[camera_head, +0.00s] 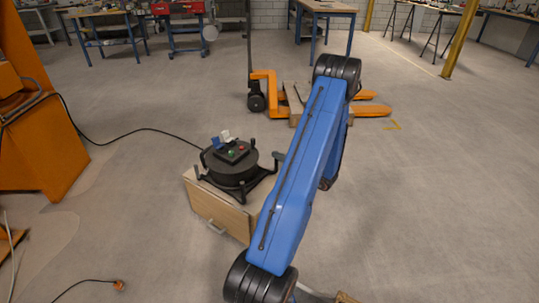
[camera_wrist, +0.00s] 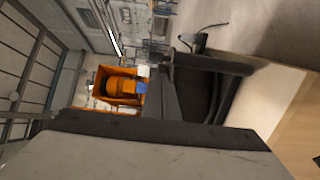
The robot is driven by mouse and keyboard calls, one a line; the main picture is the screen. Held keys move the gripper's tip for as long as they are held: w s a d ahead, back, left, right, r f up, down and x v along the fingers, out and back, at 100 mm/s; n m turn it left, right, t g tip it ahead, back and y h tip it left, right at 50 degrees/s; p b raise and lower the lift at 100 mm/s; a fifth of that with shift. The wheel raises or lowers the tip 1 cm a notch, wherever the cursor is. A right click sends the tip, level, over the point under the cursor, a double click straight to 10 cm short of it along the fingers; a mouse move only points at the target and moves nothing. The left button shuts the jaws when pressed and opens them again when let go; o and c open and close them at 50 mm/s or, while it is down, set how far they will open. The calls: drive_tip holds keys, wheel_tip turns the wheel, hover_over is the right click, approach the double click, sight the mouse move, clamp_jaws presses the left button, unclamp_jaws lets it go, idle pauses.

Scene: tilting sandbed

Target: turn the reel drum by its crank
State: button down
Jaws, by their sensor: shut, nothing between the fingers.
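The black reel drum (camera_head: 231,172) sits in a black frame on top of a wooden cabinet, left of my blue arm in the head view. A flat panel with red and green spots (camera_head: 235,152) lies on its top. A dark post with a rounded end (camera_head: 279,158) stands at the drum's right, close to my arm; I cannot tell whether it is the crank. My arm hides my gripper in the head view. In the wrist view my gripper (camera_wrist: 168,68) appears shut and empty, its dark fingers overlapping the dark reel (camera_wrist: 205,92). Contact is unclear.
The wooden cabinet (camera_head: 217,210) has a handle on its front. An orange pallet truck (camera_head: 264,80) stands behind. An orange machine (camera_head: 40,145) is at the left, with a black cable (camera_head: 140,130) running to the reel. Floor right of my arm is clear.

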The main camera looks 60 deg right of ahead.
drive_tip(key=s+a+n+g+h, duration=0.1)
drive_tip(key=a+n+h, duration=0.1)
drive_tip(key=n, duration=1.5)
drive_tip(key=s+a+n+h, duration=0.1)
drive_tip(key=a+n+h, duration=0.1)
drive_tip(key=n, duration=1.4)
drive_tip(key=x, duration=1.4)
drive_tip(key=shift+a+r, duration=0.15)
drive_tip(key=shift+r, duration=0.15)
drive_tip(key=shift+w, duration=0.1)
